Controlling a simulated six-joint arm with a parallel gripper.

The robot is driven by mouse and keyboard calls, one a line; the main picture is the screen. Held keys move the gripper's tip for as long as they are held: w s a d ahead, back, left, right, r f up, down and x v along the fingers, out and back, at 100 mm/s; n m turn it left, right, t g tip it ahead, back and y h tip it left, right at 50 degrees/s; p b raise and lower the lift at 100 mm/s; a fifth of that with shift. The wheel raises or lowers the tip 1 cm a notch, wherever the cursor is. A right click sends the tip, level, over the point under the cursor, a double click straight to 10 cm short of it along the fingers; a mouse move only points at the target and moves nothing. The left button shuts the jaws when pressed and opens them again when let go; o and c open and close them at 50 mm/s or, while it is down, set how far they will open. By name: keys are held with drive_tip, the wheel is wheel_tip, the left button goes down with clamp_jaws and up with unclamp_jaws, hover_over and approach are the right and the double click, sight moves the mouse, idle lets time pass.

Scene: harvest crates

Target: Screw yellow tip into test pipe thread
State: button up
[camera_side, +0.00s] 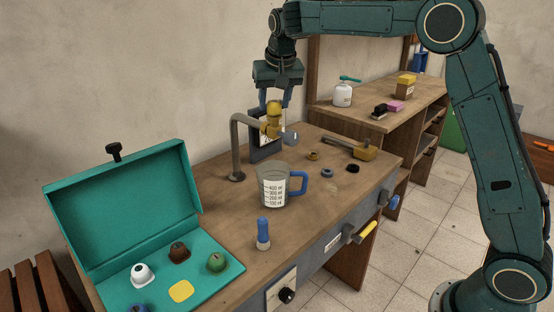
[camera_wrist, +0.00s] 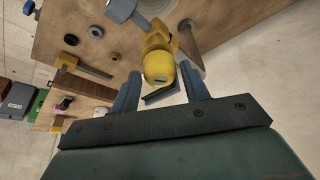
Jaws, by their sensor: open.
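The yellow tip (camera_side: 274,107) sits upright on the brass-coloured fitting (camera_side: 269,130) at the end of the grey bent test pipe (camera_side: 236,150). The tip also shows in the wrist view (camera_wrist: 158,70), with the fitting beyond it. I cannot tell how deep it sits in the thread. My gripper (camera_side: 274,98) points down from above, its blue-grey fingers open on either side of the tip. In the wrist view a gap shows between the tip and each finger.
A teal case (camera_side: 120,215) holds white, brown, green and blue tips beside an empty yellow spot (camera_side: 181,292). A measuring cup (camera_side: 273,187) and a blue-topped tube (camera_side: 263,234) stand in front of the pipe. A brass tool (camera_side: 350,147) and small rings lie right.

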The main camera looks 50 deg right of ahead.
idle(0.4)
drive_tip(key=shift+n+t+y, duration=0.3)
drive_tip(key=shift+n, duration=0.6)
drive_tip(key=shift+n+y, duration=0.3)
drive_tip(key=shift+n, duration=0.6)
drive_tip(key=shift+d, duration=0.1)
drive_tip(key=shift+n+y, duration=0.4)
drive_tip(key=shift+n, duration=0.4)
drive_tip(key=shift+n+y, duration=0.3)
drive_tip(key=shift+n, duration=0.6)
